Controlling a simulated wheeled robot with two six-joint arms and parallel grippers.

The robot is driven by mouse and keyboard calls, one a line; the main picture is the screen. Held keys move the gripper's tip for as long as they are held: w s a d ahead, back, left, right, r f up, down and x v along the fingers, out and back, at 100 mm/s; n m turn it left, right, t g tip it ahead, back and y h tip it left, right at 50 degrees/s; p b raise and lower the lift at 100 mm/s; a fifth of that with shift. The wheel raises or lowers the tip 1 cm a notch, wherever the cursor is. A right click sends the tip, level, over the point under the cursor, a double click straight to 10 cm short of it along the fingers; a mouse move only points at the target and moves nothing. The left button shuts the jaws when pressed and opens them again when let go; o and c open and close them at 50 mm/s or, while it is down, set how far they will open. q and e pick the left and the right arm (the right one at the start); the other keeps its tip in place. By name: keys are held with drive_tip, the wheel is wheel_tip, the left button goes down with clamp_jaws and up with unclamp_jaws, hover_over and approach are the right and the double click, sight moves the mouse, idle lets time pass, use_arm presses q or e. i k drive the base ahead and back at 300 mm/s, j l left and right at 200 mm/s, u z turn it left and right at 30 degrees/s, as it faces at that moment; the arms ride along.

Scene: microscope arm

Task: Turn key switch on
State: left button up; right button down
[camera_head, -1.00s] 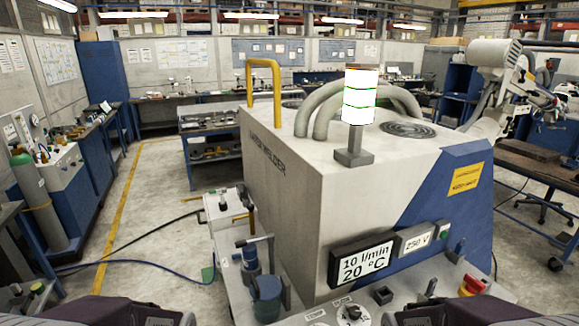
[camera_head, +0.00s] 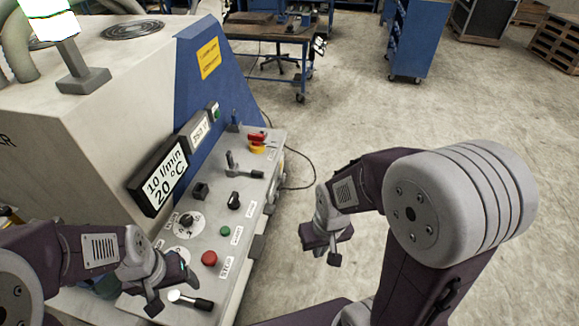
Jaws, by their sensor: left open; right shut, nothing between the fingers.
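The grey control panel (camera_head: 262,190) on the laser welder's front carries several switches. A black rotary switch (camera_head: 233,200) stands on its right half, and a red and yellow switch (camera_head: 257,143) sits at its far end. I cannot tell for sure which one is the key switch. My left gripper (camera_head: 171,284) is open and empty over the panel's near left part, close to a lever with a black handle (camera_head: 192,300). My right gripper (camera_head: 326,247) is shut and empty, to the right of the panel and apart from it, over the floor.
The panel also has a red button (camera_head: 209,258), a green button (camera_head: 225,231), a round dial (camera_head: 187,220) and a lever (camera_head: 243,170). Displays (camera_head: 163,177) stand behind them. Open floor lies right of the panel. A blue cabinet (camera_head: 411,40) and workbench (camera_head: 270,33) are far back.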

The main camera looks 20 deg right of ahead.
sight(234, 172)
drive_tip(key=i+l+u, duration=0.6)
drive_tip(key=l+u, duration=0.2)
drive_tip(key=l, duration=0.15)
